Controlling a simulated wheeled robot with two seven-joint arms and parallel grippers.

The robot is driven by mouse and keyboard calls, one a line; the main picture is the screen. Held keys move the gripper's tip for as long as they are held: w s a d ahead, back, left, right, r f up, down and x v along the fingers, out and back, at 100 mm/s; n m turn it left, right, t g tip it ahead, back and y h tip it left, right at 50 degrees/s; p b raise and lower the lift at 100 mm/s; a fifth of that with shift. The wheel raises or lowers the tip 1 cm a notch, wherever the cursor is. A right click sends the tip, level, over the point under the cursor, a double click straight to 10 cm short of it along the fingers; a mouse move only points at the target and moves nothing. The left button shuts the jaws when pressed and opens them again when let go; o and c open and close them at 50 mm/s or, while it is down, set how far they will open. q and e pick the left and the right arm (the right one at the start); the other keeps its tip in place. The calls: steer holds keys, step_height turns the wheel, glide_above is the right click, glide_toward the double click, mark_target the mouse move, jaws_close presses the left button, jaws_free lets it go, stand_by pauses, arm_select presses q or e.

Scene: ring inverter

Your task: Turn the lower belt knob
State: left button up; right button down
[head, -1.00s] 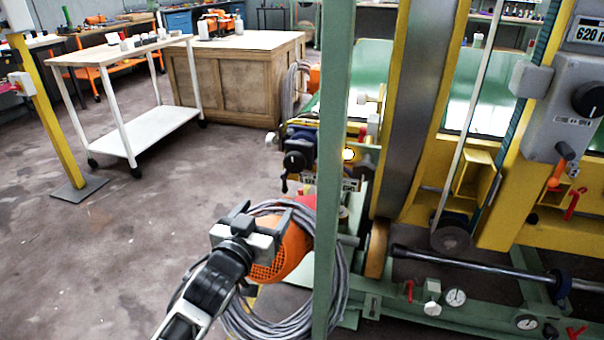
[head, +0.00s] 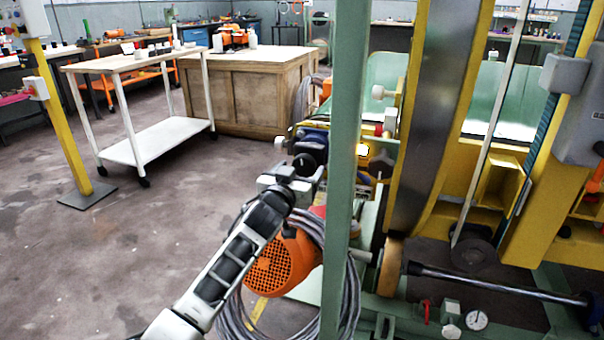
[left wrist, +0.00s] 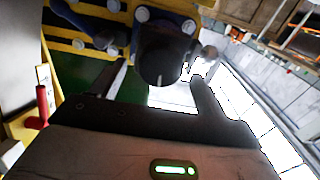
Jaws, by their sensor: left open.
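A dark round knob (head: 309,163) with a pale pointer mark sits on the machine's blue unit, left of the green post. In the left wrist view a large dark knob (left wrist: 162,60) on the blue housing shows beyond and between my fingertips. My left gripper (head: 300,174) is just below and in front of the knob, partly overlapping it. In the left wrist view the left gripper (left wrist: 158,82) is open, one finger on either side of the knob. Whether a finger touches it cannot be told. No label naming the knob is readable. My right gripper is not in view.
The green post (head: 346,180) stands close right of my left gripper. An orange motor (head: 285,265) and coiled grey cable (head: 235,310) are below my arm. Another dark knob (head: 381,164) is right of the post. Open floor lies left.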

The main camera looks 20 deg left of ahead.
arm_select(q)
steer(key=shift+w, duration=1.05)
steer(key=c, duration=1)
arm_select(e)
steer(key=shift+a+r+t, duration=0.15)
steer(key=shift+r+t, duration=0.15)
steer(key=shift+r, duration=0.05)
arm_select(q)
steer(key=shift+m, duration=0.3)
